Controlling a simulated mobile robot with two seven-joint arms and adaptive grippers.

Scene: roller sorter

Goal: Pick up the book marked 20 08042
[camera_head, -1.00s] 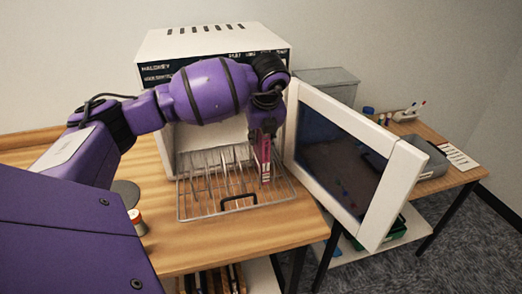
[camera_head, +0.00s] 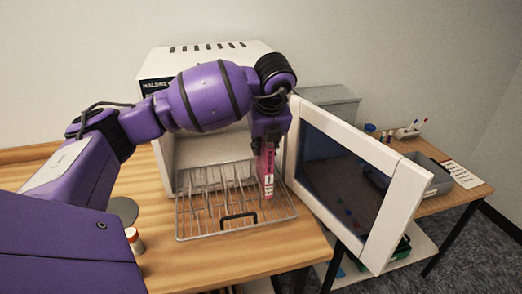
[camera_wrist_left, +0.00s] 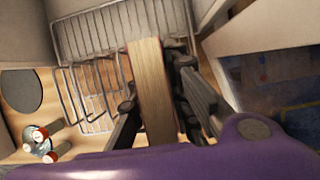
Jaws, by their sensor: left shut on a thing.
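A slim pink book (camera_head: 267,171) with a white label on its spine hangs upright at the right side of the wire rack (camera_head: 196,235). The label's writing is too small to read. My left gripper (camera_head: 268,142) is above the book and shut on its upper part. In the left wrist view the book (camera_wrist_left: 150,85) shows its page edges, with the two fingers of my left gripper (camera_wrist_left: 155,115) on either side of it. I cannot tell whether the book's lower end clears the rack. My right gripper is not in view.
The rack sticks out from a white oven-like cabinet (camera_head: 165,62). Its open door (camera_head: 395,215) with a dark window stands close on the right. A small jar (camera_head: 134,240) stands on the wooden table at left. A grey tray (camera_head: 437,180) lies farther right.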

